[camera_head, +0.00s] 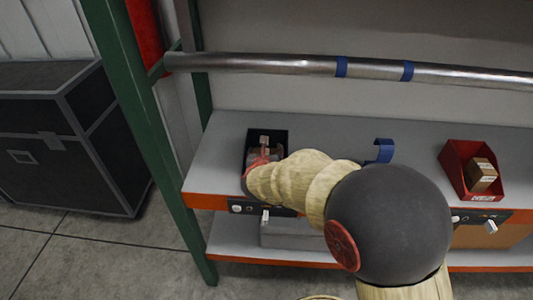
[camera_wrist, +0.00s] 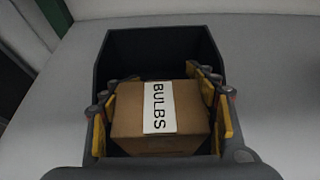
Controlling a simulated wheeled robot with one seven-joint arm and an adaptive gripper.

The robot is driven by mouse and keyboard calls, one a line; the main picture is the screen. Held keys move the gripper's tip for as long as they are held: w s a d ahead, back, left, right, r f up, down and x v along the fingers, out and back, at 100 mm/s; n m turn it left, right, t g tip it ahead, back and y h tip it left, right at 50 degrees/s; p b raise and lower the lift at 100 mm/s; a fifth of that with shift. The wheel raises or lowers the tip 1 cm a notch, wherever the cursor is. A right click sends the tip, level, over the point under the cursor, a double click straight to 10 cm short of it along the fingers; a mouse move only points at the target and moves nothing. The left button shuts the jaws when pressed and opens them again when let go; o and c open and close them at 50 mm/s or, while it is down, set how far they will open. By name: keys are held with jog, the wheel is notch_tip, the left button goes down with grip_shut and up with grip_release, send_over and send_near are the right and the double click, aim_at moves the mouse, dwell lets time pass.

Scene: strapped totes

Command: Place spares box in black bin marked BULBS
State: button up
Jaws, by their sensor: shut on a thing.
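The black bin (camera_head: 282,138) stands on the grey shelf at the left. In the wrist view its dark walls (camera_wrist: 150,45) rise around a brown cardboard box (camera_wrist: 187,125). The box has a white label reading BULBS on its upper face. My gripper (camera_wrist: 160,105) is shut on the box, with yellow finger pads at its left and right sides. The box is within the bin's outline; whether it touches the floor I cannot tell. In the head view my gripper (camera_head: 262,150) is at the bin, and my arm hides the bin's front and any marking there.
A red bin (camera_head: 452,166) with a labelled brown box (camera_head: 481,174) stands at the right of the shelf. A blue hook-shaped piece (camera_head: 384,149) is between the bins. A metal rail (camera_head: 270,62) crosses above the shelf, with a green post (camera_head: 150,130) at left.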

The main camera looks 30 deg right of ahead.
dwell(0.3)
jog(key=o, duration=1.1)
jog(key=shift+c, duration=0.2)
jog(key=shift+r, duration=0.1)
